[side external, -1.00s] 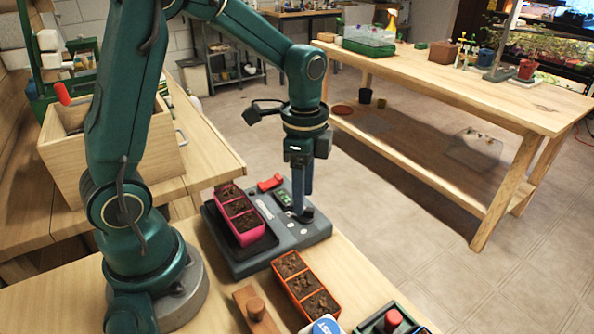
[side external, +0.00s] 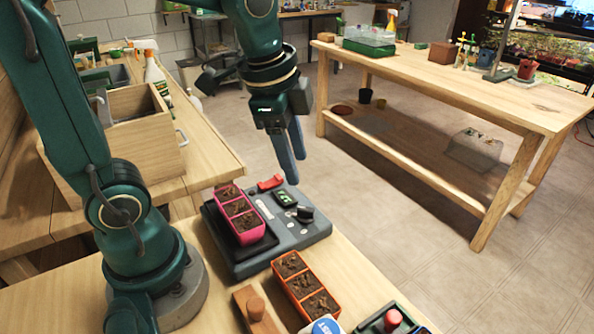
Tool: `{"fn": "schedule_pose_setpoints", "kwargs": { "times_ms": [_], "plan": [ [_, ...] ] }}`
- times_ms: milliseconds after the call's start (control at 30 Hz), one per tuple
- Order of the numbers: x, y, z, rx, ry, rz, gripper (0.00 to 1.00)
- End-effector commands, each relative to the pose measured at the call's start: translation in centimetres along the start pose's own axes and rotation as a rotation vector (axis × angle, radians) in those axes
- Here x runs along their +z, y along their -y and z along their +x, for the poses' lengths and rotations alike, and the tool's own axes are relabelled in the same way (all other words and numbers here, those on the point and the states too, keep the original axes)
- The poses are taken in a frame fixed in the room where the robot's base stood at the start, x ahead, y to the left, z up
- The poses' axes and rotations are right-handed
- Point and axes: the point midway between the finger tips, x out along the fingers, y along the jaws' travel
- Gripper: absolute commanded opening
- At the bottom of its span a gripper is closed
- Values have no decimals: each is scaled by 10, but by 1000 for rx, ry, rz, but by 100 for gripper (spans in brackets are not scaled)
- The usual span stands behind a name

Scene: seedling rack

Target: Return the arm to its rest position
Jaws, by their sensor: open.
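My gripper (side external: 291,154) is open and empty. It hangs in the air above the far right part of a grey device (side external: 285,238), clear of its controls, with its fingers pointing down and slightly right. The device lies on the near table and has a dark knob (side external: 305,214), a small green display and a red part (side external: 270,183). A pink tray (side external: 242,220) with soil-filled cells stands on the device's dark plate at its left.
An orange soil tray (side external: 327,311), a wooden block with a round knob (side external: 255,309) and a green box with a red knob (side external: 393,318) lie at the front. A wooden crate (side external: 158,155) stands behind left. A long bench (side external: 455,85) stands at back right.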

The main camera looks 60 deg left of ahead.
Motion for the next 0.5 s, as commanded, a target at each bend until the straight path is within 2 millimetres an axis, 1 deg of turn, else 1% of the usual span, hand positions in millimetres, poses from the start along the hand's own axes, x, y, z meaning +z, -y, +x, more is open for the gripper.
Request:
{"fn": "schedule_pose_setpoints", "kwargs": {
  "times_ms": [33, 100, 200, 333, 400, 500],
  "plan": [
    [3, -8, -10, -32, -33, -44, 50],
    [8, -18, -18, -63, -71, -124, 50],
    [16, -33, -26, -96, -129, -253, 50],
    [28, -50, -28, -114, -195, -439, 50],
    [33, -58, -25, -112, -223, -545, 50],
    [39, -64, -19, -97, -230, -676, 50]
  ]
}}
